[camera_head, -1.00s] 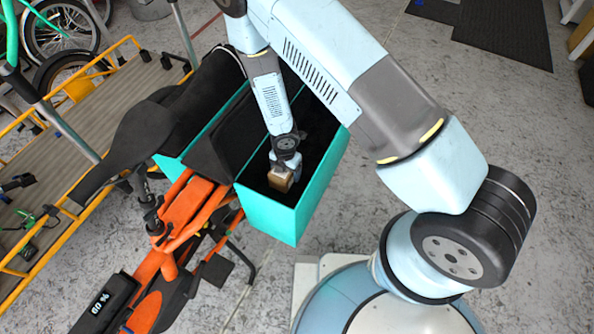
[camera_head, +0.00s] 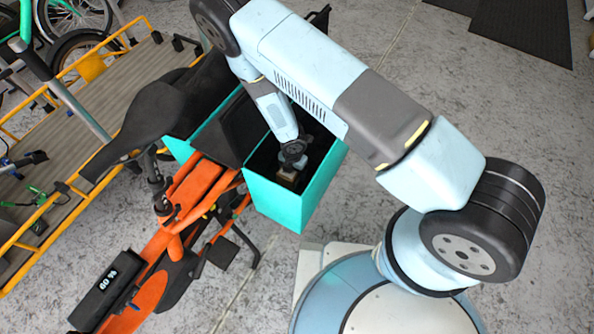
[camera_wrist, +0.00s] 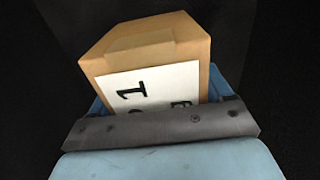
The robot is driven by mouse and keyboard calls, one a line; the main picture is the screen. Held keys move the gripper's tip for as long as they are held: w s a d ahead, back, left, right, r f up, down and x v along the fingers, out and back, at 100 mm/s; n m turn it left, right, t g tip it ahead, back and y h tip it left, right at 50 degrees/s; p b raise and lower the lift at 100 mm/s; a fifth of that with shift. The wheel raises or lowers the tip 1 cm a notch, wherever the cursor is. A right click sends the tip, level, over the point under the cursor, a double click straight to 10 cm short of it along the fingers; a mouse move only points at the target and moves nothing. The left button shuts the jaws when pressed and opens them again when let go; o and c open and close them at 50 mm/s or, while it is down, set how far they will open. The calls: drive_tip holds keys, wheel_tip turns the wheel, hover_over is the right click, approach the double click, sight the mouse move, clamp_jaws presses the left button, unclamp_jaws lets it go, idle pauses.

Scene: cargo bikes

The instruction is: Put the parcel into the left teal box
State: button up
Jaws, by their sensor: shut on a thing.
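The parcel (camera_head: 286,176) is a small brown carton. The wrist view shows it close up, with a white printed label on the carton (camera_wrist: 150,45). My gripper (camera_head: 290,166) is shut on it and points down inside the nearer teal box (camera_head: 285,203), the right one of the pair in the picture. This box is open-topped with a black inside. Its floor is too dark to tell whether the parcel touches it. The other teal box (camera_head: 203,132) is to the left, partly hidden by the black seat and panel.
The orange cargo bike (camera_head: 190,195) with its black saddle (camera_head: 155,118) stands left of the boxes. A yellow-railed flatbed (camera_head: 90,120) stands further left.

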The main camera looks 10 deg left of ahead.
drive_tip(key=o, duration=1.2)
wheel_tip(320, 180, up, 12)
drive_tip(key=shift+f, duration=0.1)
